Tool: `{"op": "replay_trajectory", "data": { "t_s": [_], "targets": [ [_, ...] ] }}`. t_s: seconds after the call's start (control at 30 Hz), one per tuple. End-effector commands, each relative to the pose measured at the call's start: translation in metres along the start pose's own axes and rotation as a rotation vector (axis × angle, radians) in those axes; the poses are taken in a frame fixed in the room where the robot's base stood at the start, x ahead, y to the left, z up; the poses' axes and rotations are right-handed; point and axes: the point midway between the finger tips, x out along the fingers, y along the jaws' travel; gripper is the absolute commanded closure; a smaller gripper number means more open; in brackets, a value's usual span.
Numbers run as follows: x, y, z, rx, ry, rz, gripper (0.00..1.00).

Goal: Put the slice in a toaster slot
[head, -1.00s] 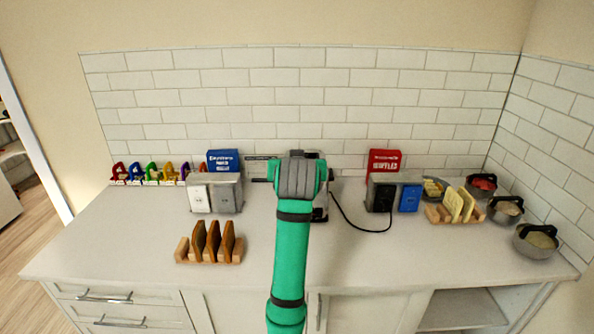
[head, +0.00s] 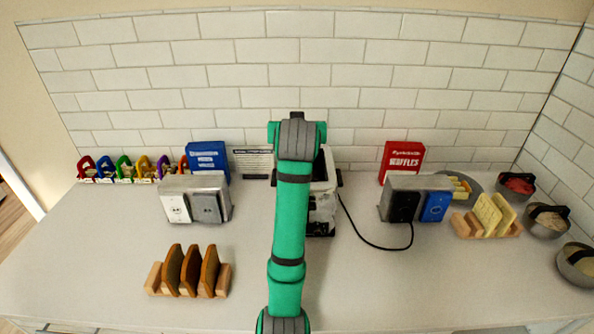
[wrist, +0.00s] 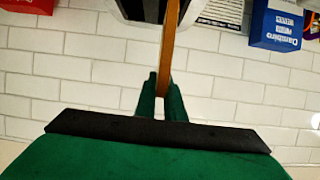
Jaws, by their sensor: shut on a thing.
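In the wrist view, my gripper (wrist: 162,98) is shut on a thin brown bread slice (wrist: 167,48), seen edge-on between its green fingers. The white toaster (wrist: 142,8) shows at the top of the wrist view, right by the slice's far end. I cannot tell whether the slice is touching it or in a slot. In the head view, the toaster (head: 322,205) stands near the back wall, mostly behind my green arm. My gripper and the held slice are hidden there. Several other brown slices (head: 190,270) stand in a wooden rack (head: 154,279) at front left.
Grey outlet boxes (head: 190,182) (head: 404,183) flank the toaster. A black cord (head: 375,243) runs to the right one. Blue box (head: 207,160) and red waffle box (head: 401,159) stand behind. A waffle rack (head: 462,228) and bowls (head: 545,220) are at right. The front counter is clear.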

Motion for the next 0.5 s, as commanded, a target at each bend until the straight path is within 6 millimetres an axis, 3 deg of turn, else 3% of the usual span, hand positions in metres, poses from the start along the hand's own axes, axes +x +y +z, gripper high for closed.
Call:
{"op": "replay_trajectory", "data": {
  "t_s": [0.2, 0.5],
  "targets": [
    [0.015, -0.001, 0.037, -0.001, -0.004, -0.001, 1.00],
    [0.024, -0.001, 0.059, 0.000, -0.002, -0.001, 1.00]
  ]
}}
